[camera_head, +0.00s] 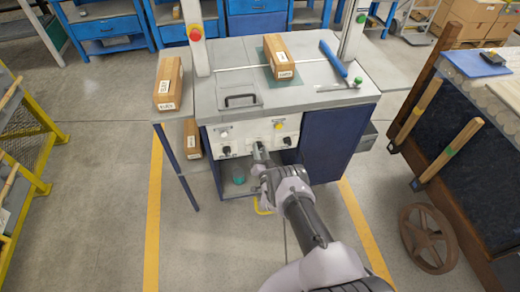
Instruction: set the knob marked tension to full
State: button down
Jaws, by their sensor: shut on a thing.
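The machine's white control panel (246,134) faces me on the front of the grey-topped bench. It carries a dark knob (227,148) at the left and another dark knob (287,141) at the right. My gripper (257,147) reaches up to the middle of the panel, between those two, and is shut on what appears to be a middle knob. My fingers hide that knob, so its pointer and setting cannot be seen. The panel markings are too small to read, so I cannot tell which knob is marked tension.
A yellow button (278,126) sits just above and right of my gripper. A red stop button (195,32) is on the left post. Floor between the yellow lines is clear.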

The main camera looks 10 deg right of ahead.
jog(key=shift+m+p, duration=0.4)
jog(key=shift+m, duration=1.4)
jog(key=c, duration=1)
grip_release()
jog(key=s+p, duration=0.5)
jog(key=s, duration=1.2)
jog(key=shift+s, duration=0.25)
